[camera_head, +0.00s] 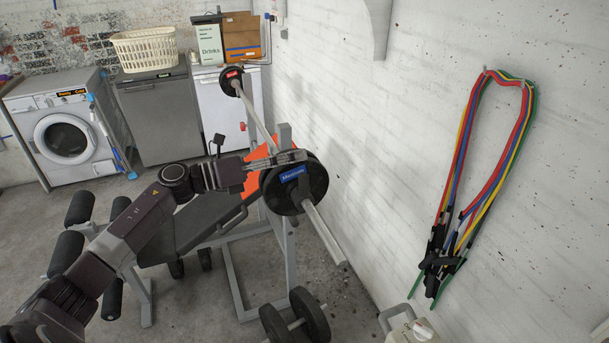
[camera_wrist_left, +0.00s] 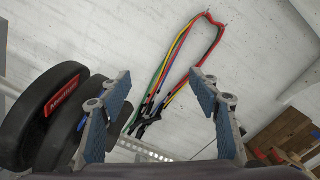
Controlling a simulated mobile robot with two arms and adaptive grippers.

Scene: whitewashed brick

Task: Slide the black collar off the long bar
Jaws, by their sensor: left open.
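The long bar (camera_head: 324,236) lies on the bench rack, its near bare grey end sticking out toward the lower right. A black plate (camera_head: 283,197) with a blue label is on this near end. The black collar (camera_head: 303,192) appears as a dark piece around the bar against the plate's outer face; its outline is hard to tell from the plate. My left gripper (camera_head: 291,157) is open and empty at the plate's upper edge, on the bench side.
The bench (camera_head: 190,222) and grey rack upright (camera_head: 286,250) stand under the bar. Colored bands (camera_head: 480,170) hang on the right wall. Dumbbell-like weights (camera_head: 309,314) lie below. Air right of the bar end is clear.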

